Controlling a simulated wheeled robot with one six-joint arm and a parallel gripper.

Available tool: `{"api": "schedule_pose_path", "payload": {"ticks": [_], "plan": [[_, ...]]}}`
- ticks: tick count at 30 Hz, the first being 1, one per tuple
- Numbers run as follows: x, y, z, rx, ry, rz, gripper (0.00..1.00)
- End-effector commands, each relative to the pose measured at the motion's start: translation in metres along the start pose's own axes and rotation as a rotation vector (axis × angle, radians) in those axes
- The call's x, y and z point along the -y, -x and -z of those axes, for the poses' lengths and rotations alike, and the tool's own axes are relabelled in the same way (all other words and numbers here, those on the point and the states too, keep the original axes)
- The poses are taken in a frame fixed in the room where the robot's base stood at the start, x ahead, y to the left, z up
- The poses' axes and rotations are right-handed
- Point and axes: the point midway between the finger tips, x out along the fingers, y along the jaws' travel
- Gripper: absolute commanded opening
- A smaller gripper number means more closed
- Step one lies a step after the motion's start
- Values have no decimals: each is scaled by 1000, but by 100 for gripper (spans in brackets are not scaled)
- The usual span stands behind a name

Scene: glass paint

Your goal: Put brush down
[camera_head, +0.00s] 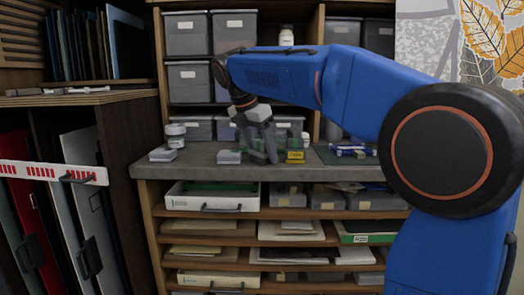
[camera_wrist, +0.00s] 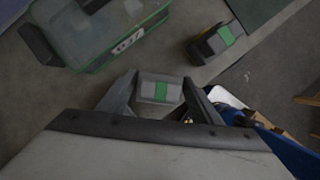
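My gripper (camera_head: 265,158) points down at the grey counter (camera_head: 350,173) in the head view. In the wrist view, its two fingers (camera_wrist: 160,78) stand apart. A small pale box with a green stripe (camera_wrist: 160,92) shows between them; I cannot tell whether the fingers touch it or it lies below them. I cannot make out a brush in either view.
A green-edged clear container (camera_wrist: 98,30) and a dark box with a green band (camera_wrist: 217,42) lie near the fingers. A yellow-labelled box (camera_head: 295,157), small grey boxes (camera_head: 228,156) and a jar (camera_head: 175,135) stand on the counter. Shelves with grey bins (camera_head: 187,35) rise behind.

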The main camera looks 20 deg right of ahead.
Motion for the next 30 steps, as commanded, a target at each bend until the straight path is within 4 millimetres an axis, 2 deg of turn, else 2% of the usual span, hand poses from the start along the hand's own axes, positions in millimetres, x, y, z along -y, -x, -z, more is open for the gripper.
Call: {"api": "schedule_pose_path", "payload": {"ticks": [10,14,17,30], "plan": [[0,1,0,0,0,0,70],[-1,9,-1,0,0,-3,70],[-1,22,-1,0,0,-3,70],[-1,102,-1,1,0,-3,70]]}}
